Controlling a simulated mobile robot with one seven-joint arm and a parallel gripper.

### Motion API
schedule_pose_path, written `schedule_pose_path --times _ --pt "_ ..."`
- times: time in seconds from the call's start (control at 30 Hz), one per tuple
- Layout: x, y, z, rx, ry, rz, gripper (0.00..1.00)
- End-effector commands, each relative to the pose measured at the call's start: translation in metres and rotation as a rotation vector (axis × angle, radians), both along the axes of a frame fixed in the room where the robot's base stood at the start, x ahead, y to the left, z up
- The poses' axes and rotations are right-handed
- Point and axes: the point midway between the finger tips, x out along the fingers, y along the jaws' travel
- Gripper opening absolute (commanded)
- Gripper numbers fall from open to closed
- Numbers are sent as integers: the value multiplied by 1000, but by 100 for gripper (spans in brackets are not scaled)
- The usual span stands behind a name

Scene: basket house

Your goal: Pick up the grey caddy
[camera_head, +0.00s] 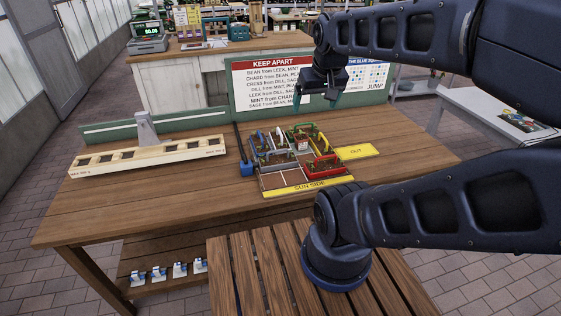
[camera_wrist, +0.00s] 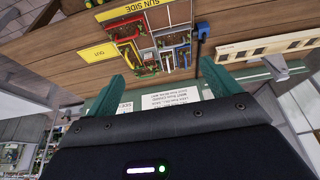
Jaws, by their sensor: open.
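Several small planted caddies with coloured handles sit in a divided tray (camera_head: 278,180) on the wooden table. One caddy with a pale grey-white handle (camera_head: 280,137) stands in the tray's back part, between blue and green handles; it is too small to be sure it is the grey one. My gripper (camera_head: 324,92) is above the table's back edge, behind and above the tray, apart from all caddies. Its two green fingers (camera_wrist: 165,60) are spread and empty.
A yellow OUT mat (camera_head: 356,151) lies right of the tray. A long wooden rack (camera_head: 150,158) is further left. A KEEP APART board (camera_head: 275,84) stands behind. The table's front left is clear.

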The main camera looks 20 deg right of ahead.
Motion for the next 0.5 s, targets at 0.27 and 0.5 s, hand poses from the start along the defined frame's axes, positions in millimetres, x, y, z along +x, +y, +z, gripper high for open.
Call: schedule_pose_path --times 0.27,0.5 --pt "0 0 0 0 0 0 78" --pt "10 0 -3 -30 24 36 78"
